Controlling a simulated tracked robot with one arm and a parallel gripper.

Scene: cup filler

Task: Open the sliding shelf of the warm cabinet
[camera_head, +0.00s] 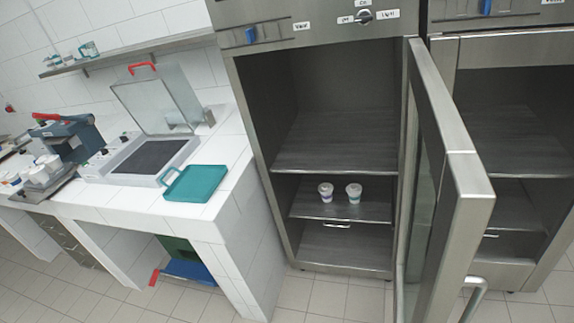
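The steel warm cabinet (247,90) stands in the middle of the view, with its glass door (452,170) swung open toward me on the right. Inside, a wide upper shelf (335,145) runs across the cabinet. Below it is the lower shelf (305,208), with a small bar handle (337,226) at its front edge. Two white cups, a left one (326,192) and a right one (354,193), stand upright on this shelf. The shelf appears to be inside the cabinet. My gripper is not in view.
The open door juts out at the right, with a curved handle (474,290) low on it. A second cabinet (510,110) stands behind it. At left, a white tiled counter (222,190) holds an open-lidded appliance (150,140) and a teal tray (197,183).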

